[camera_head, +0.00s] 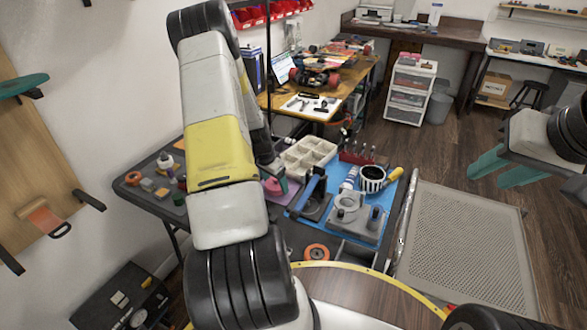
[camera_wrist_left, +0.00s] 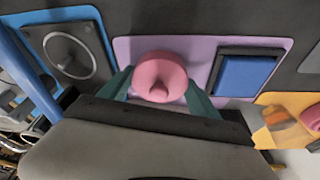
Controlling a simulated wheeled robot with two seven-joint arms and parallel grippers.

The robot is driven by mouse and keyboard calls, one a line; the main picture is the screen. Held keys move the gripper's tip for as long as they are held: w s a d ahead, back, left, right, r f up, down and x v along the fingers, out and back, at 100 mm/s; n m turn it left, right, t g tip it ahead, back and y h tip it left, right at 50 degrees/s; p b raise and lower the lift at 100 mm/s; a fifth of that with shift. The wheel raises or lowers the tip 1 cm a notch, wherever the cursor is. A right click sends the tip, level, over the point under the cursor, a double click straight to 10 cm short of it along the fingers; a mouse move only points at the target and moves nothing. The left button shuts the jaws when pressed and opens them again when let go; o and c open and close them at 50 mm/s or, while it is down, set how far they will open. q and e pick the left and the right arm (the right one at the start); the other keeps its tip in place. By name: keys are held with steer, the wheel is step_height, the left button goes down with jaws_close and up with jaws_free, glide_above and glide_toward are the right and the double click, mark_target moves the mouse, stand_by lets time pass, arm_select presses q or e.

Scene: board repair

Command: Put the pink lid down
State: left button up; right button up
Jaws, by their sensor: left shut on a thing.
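The pink lid (camera_wrist_left: 160,72), round with a small knob, is between the green fingers of my left gripper (camera_wrist_left: 159,82) in the left wrist view. The gripper is shut on it. The lid is over a purple mat (camera_wrist_left: 200,66), left of a dark-framed blue square on that mat; I cannot tell whether it touches the mat. In the head view the lid (camera_head: 273,187) shows as a small pink patch, partly hidden by my left arm. My right gripper (camera_head: 507,170) is at the right edge, over the floor, its green fingers apart and empty.
A blue mat (camera_head: 340,190) beside the lid holds a dark stand, a striped cup and a grey fixture. A cream divided tray (camera_head: 307,156) stands behind. An orange roll (camera_head: 316,252) lies near the front. A perforated grey panel (camera_head: 465,240) is to the right.

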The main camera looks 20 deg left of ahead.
arm_select(q)
steer(key=shift+f, duration=0.35)
steer(key=shift+f, duration=0.15)
steer(key=o, duration=1.3)
